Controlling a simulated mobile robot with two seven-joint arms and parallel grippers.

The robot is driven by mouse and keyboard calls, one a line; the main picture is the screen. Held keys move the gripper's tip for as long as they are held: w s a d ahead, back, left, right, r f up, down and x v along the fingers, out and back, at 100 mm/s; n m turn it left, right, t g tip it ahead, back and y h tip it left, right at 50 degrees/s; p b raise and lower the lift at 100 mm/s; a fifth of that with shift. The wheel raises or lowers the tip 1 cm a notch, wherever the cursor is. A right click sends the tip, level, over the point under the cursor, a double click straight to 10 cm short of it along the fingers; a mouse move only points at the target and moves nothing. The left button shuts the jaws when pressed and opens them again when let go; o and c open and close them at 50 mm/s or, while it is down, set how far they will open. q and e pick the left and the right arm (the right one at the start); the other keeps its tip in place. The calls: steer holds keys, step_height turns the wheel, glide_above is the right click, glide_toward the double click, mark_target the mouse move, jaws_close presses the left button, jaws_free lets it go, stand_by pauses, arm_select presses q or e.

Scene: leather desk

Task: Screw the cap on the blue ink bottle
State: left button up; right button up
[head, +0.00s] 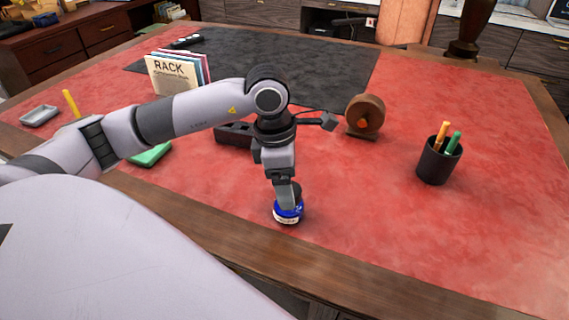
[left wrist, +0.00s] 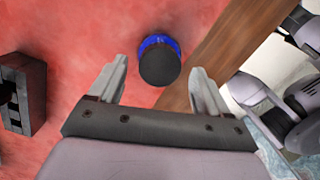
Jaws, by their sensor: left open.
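The blue ink bottle (head: 288,215) stands upright on the red desk top near its front wooden edge. A dark round cap (left wrist: 160,68) sits over the top of the bottle. How tightly it is seated cannot be told. In the left wrist view a rim of the blue bottle (left wrist: 158,42) shows beyond the cap. My left gripper (head: 287,195) points down at the bottle. In the left wrist view its two fingers are apart, one on each side of the cap, with visible gaps. The gripper hides part of the cap in the head view. My right gripper is not in view.
A black pen cup (head: 438,164) stands to the right, and a brown round tape dispenser (head: 365,117) stands behind. A dark block-like holder (head: 233,135) and a green pad (head: 150,155) lie to the left. The desk between bottle and pen cup is clear.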

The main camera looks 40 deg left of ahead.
arm_select(q)
steer(key=shift+w+d+f, duration=0.1)
steer(key=shift+f, duration=0.7)
steer(key=c, duration=1)
steer(key=shift+c, duration=0.2)
